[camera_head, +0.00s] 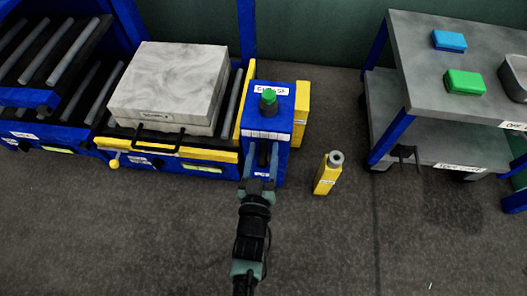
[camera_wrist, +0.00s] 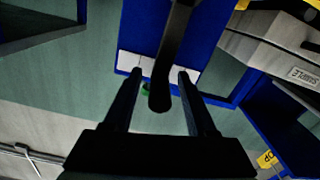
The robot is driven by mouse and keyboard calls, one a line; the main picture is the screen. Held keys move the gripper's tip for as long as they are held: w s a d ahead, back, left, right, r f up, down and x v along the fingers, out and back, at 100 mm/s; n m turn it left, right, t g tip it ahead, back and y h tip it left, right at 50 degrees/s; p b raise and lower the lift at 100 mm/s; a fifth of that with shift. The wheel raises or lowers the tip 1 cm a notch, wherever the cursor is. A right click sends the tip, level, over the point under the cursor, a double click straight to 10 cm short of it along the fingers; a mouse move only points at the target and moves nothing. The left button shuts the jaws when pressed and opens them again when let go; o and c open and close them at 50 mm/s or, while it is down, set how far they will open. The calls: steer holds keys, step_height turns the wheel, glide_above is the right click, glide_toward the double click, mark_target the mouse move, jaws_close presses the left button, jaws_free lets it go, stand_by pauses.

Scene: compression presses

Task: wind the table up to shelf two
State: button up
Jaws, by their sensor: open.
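A table with a yellow front edge (camera_head: 210,153) and rollers carries a grey block (camera_head: 168,82) labelled as a sample. A blue post (camera_head: 277,125) with a green-topped knob (camera_head: 268,97) stands at the table's right end. My gripper (camera_head: 258,182) is at the front of this post. In the wrist view my gripper (camera_wrist: 159,74) is open. A dark lever or handle (camera_wrist: 172,50) runs between its two fingers, with gaps on both sides. Part of the post's front is hidden behind my arm in the head view.
Roller shelves (camera_head: 52,103) on two levels stand to the left of the table. A yellow bottle-like object (camera_head: 326,176) stands on the floor right of the post. A grey trolley (camera_head: 415,55) with blue and green boxes is at the right. The front floor is clear.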

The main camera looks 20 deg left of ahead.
steer(key=shift+w+a, duration=0.15)
steer(key=shift+w, duration=0.35)
jaws_close()
stand_by(1.2)
